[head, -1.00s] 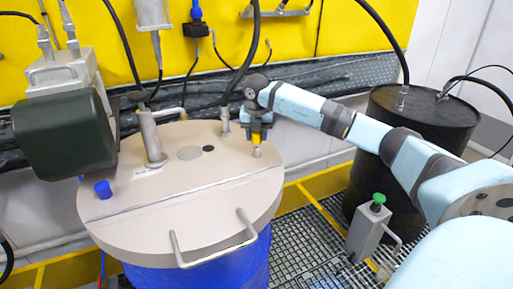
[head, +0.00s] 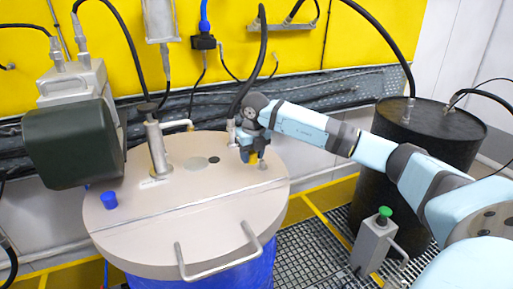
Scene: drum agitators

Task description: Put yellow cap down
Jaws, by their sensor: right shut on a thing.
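The yellow cap (head: 252,159) is partly hidden between the fingers of my right gripper (head: 250,155), which is shut on it. The gripper points down over the right side of the round beige drum lid (head: 185,225). The cap is at or just above the lid; I cannot tell whether it touches. A short metal fitting (head: 263,166) stands on the lid just right of the cap. My left gripper is not in view.
A blue cap (head: 109,200) sits on the lid's left side. A dark green motor (head: 70,145) overhangs the lid's left. A metal pipe (head: 156,150) and a front handle (head: 215,262) rise from the lid. A black drum (head: 430,130) and a green-topped canister (head: 375,240) stand right.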

